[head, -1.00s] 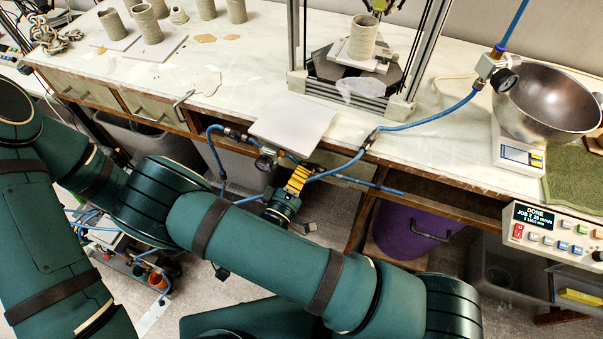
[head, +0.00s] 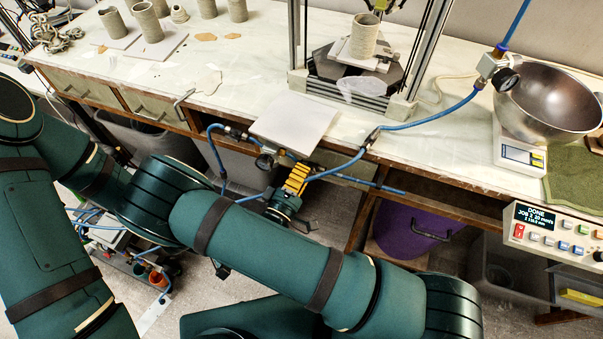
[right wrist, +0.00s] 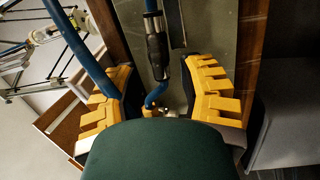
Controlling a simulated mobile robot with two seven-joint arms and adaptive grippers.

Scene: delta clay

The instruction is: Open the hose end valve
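A blue hose (head: 340,168) runs along the front edge of the bench, with a dark connector and a gauge fitting (head: 266,160) hanging below the edge. My right gripper (head: 297,178) is just below the bench edge, beside this fitting, its yellow fingers close to the hose. In the right wrist view its two yellow fingers (right wrist: 163,95) stand wide apart. A dark hose connector (right wrist: 155,45), a blue hose bend and a small brass-coloured fitting (right wrist: 160,111) show between them. The green housing hides the lower part of the fitting, and I cannot make out its handle. My left gripper is not in view.
A light board (head: 293,122) overhangs the bench edge above the gripper. Another gauge fitting (head: 496,70) hangs near a steel bowl (head: 548,100) on a scale. A purple bucket (head: 408,232) stands under the bench. Clay cylinders stand at the back left.

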